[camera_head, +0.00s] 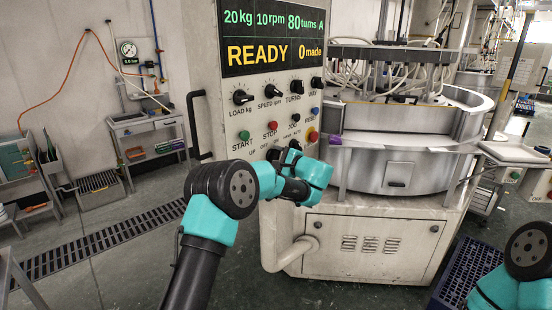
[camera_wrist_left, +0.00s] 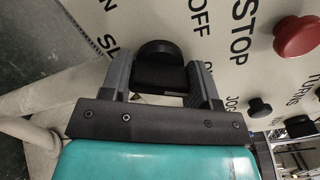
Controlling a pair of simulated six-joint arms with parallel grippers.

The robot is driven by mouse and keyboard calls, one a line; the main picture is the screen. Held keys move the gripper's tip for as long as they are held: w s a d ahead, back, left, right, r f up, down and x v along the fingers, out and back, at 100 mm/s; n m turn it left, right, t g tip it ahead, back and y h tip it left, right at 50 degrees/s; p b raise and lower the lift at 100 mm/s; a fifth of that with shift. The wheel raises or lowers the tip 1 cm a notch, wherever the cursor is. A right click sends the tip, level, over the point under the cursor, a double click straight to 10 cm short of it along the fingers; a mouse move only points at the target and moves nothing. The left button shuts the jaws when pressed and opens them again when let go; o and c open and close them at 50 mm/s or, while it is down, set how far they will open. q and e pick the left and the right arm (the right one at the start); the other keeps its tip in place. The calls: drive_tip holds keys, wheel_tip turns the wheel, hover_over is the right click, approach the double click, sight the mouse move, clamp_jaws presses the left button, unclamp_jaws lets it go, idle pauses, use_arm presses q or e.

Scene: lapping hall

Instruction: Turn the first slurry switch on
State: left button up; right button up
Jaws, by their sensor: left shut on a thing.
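The control panel of the machine (camera_head: 230,148) stands in front of me, with rows of knobs and buttons under a lit display (camera_head: 272,35). My left gripper (camera_head: 283,155) is at the lower part of the panel, largely hidden by its own arm. In the left wrist view its fingers (camera_wrist_left: 163,75) are shut on a black switch knob (camera_wrist_left: 157,50), one finger on each side. Panel lettering beside the knob includes OFF, STOP and JOG; the knob's own label is partly hidden, and its turned position is unclear. My right gripper is out of view; only part of that arm shows.
A red STOP button (camera_wrist_left: 297,38) and a small black knob (camera_wrist_left: 259,107) sit close to the held knob. A round metal lapping machine (camera_head: 400,165) stands right of the panel. A white bent pipe (camera_head: 290,255) is below. A blue crate (camera_head: 455,275) is at lower right.

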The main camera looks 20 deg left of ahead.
use_arm(q)
drive_tip(key=o, duration=0.9)
drive_tip(key=shift+d, duration=0.15)
drive_tip(key=v, duration=1.7)
drive_tip(key=shift+s, duration=0.15)
